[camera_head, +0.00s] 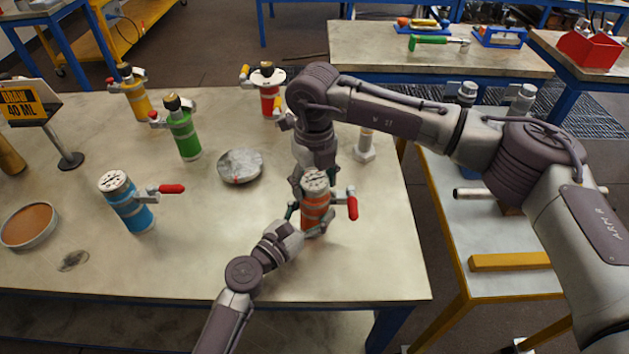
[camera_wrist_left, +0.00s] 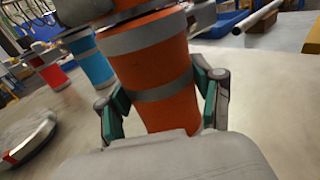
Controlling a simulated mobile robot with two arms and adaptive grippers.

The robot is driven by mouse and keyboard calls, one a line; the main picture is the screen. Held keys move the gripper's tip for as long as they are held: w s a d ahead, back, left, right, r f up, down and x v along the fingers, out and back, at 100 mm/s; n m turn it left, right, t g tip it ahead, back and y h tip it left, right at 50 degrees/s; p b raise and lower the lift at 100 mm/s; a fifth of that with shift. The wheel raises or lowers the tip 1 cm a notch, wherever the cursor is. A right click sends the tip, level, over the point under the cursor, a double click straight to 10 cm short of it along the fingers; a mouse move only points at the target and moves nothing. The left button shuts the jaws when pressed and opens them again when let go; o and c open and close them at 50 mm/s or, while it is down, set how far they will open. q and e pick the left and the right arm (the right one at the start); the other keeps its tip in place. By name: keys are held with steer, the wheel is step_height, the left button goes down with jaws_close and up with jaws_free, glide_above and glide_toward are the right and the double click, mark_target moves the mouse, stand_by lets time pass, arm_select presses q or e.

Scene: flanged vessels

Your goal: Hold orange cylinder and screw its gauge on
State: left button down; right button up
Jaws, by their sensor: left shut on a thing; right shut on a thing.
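The orange cylinder (camera_head: 316,217) stands near the table's front right, with grey bands, a pale flange on top and a red-handled valve at its right. In the left wrist view the orange cylinder (camera_wrist_left: 160,85) fills the middle, slightly tilted in the picture. My left gripper (camera_head: 298,222) is shut on its lower body; green pads press both sides in the left wrist view (camera_wrist_left: 165,105). My right gripper (camera_head: 315,178) comes down from behind, its fingers about the cylinder's top; its contact is partly hidden. I cannot make out a gauge on the flange or identify one elsewhere.
Blue (camera_head: 130,210), green (camera_head: 183,135), yellow (camera_head: 135,100) and red (camera_head: 269,98) cylinders stand to the left and back. A round grey disc (camera_head: 240,166) lies mid-table. A pale fitting (camera_head: 366,145) stands behind my right gripper.

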steer(key=m, duration=0.3)
steer(key=shift+m, duration=0.4)
steer(key=o, duration=1.3)
